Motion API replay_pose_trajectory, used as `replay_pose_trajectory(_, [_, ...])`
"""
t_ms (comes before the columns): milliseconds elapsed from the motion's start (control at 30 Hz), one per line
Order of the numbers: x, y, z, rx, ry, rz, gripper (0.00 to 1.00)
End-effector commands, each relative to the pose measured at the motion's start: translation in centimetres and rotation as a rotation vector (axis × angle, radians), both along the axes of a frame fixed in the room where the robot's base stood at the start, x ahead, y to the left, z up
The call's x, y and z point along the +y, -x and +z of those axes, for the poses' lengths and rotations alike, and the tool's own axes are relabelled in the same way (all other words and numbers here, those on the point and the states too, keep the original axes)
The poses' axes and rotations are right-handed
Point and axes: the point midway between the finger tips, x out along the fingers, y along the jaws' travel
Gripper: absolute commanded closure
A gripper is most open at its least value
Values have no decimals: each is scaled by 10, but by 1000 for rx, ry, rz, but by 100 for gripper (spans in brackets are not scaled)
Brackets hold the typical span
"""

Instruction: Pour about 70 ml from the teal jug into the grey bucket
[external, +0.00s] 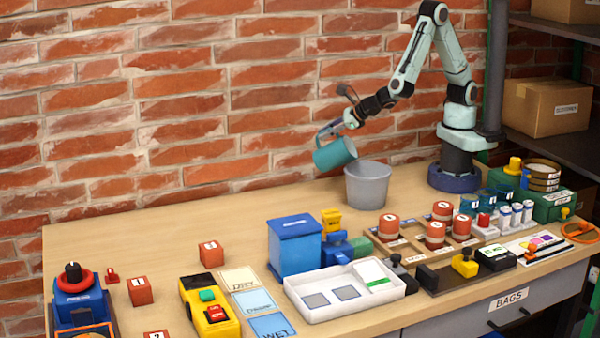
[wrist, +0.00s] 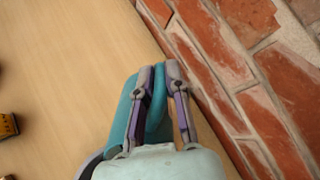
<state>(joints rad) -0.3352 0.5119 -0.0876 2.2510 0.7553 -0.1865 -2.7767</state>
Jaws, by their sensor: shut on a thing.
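The teal jug (external: 334,154) is held in the air by my gripper (external: 326,132), tilted, up and to the left of the grey bucket (external: 368,188) in the external view. The bucket stands upright on the table near the brick wall, and I cannot see into it. In the wrist view my gripper (wrist: 161,75) is shut on the jug's handle, and part of the teal jug (wrist: 122,112) shows beside the fingers. No stream of liquid is visible, and the jug's contents are hidden.
A blue box (external: 295,246) and a white tray (external: 344,291) stand in front of the bucket. Orange-red weights (external: 388,226) and small bottles (external: 517,214) stand to its right. The brick wall (external: 220,120) runs close behind.

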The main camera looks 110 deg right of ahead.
Motion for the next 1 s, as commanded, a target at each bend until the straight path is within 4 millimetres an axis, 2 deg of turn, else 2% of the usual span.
replay_pose_trajectory(1000, [7,7,13,-107,101,-1,100])
